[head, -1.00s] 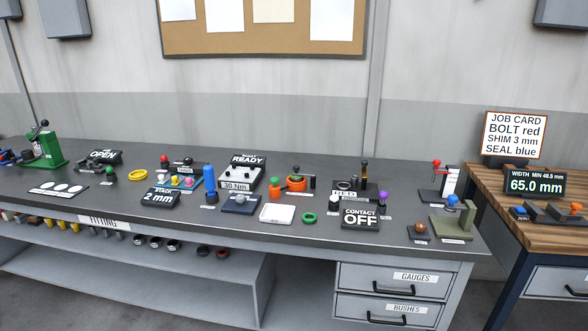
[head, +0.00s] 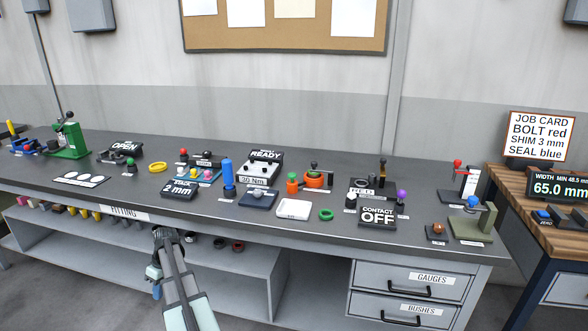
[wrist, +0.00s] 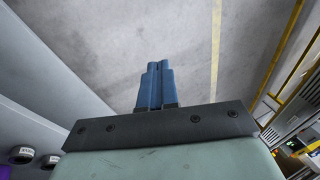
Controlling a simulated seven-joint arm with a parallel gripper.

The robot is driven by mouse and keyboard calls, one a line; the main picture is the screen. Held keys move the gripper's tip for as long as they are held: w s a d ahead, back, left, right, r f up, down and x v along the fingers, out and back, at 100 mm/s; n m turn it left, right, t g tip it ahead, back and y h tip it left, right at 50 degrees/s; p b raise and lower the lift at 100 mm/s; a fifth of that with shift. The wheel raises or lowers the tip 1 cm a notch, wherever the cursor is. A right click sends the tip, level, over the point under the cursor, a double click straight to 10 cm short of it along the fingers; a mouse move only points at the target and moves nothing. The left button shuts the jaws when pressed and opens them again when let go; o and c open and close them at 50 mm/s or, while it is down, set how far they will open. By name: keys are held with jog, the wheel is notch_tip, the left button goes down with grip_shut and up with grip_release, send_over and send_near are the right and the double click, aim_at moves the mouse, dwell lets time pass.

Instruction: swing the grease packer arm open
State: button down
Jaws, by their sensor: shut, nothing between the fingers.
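An orange round fixture (head: 313,181) with a dark knob and a short dark arm stands on the bench right of centre in the head view; it may be the grease packer, but its label is too small to read. The dark arm lies across the fixture's top; I cannot tell its exact position. My gripper (wrist: 154,66) shows in the wrist view with its blue fingers together and empty, over the bare floor. In the head view my arm is in front of the bench's lower shelf, well away from the orange fixture.
A green ring (head: 326,214), a white tray (head: 294,209) and a "CONTACT OFF" sign (head: 377,216) lie in front of the orange fixture. A blue upright cylinder (head: 227,175) and a "READY" box (head: 261,168) stand to its left. Drawers (head: 410,280) are below right.

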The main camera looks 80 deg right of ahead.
jog(key=s+d+r+t, duration=0.2)
jog(key=s+d+r, duration=0.2)
jog(key=d+r, duration=0.95)
jog(key=s+d+r+h, duration=0.2)
jog(key=s+d+r, duration=0.2)
jog(key=s+d, duration=0.2)
jog(key=s+d+r+m+h, duration=0.1)
jog(key=s+d+r+h, duration=0.1)
jog(key=s+d+r, duration=0.2)
jog(key=s+d+r+h, duration=0.2)
jog(key=s+d+r, duration=0.2)
jog(key=s+d, duration=0.5)
jog(key=shift+s+d+r+m+h, duration=0.1)
jog(key=shift+s+d+m+h, duration=0.1)
jog(key=shift+d, duration=0.8)
jog(key=shift+s+d+r+m+h, duration=0.1)
jog(key=shift+s+d+m, duration=0.1)
jog(key=shift+d, duration=0.75)
jog(key=s+d+r+h, duration=0.1)
jog(key=s+d+r, duration=0.2)
jog(key=s, duration=0.3)
jog(key=s+d+r+m+g+h, duration=0.1)
jog(key=s+d+r, duration=0.2)
jog(key=s, duration=0.3)
jog(key=s+d+r+h, duration=0.2)
jog(key=s+d+r, duration=0.1)
jog(key=s, duration=0.3)
jog(key=shift+s+d+m, duration=0.3)
jog(key=shift+d, duration=0.2)
jog(key=shift+f, duration=0.1)
